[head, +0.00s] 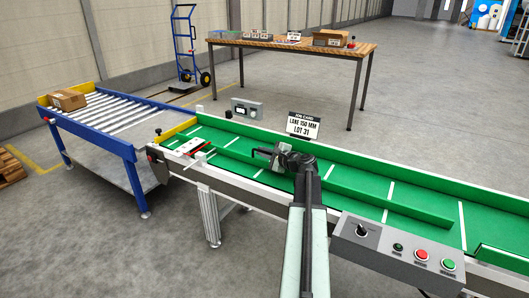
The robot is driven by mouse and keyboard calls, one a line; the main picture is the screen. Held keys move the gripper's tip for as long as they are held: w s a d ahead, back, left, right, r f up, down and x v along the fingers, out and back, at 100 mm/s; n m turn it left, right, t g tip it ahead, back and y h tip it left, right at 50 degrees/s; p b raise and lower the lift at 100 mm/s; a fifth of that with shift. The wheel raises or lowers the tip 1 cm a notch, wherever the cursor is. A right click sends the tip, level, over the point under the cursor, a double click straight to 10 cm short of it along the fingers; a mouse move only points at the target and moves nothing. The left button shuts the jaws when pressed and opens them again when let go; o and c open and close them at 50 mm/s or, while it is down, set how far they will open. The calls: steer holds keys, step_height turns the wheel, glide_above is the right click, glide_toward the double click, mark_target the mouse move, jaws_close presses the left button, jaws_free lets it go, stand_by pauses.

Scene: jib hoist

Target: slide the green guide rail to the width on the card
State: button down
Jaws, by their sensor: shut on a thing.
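The green guide rail (390,205) runs lengthwise over the green conveyor belt (345,169), between its two sides. My gripper (262,153) is over the belt at the rail's left part and is shut on the rail. The fingertips are small and dark, so the exact grip is hard to see. My arm hides part of the rail and the near belt edge. The card (303,127) stands at the far side of the conveyor and reads "LANE 150 MM, LOT 31".
A control box (398,252) with a knob and buttons sits on the near edge. A roller table (116,112) with a carton (67,100) adjoins at left. A wooden table (270,44) stands behind.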

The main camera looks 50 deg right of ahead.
stand_by(0.3)
steer(key=d, duration=0.2)
steer(key=w+d, duration=0.1)
steer(key=d, duration=0.1)
steer(key=c, duration=1.5)
jaws_free()
steer(key=shift+s+a, duration=0.1)
steer(key=p+v, duration=0.1)
steer(key=v, duration=0.6)
steer(key=shift+s+r+p, duration=0.15)
steer(key=shift+s+p, duration=0.2)
steer(key=shift+w, duration=0.1)
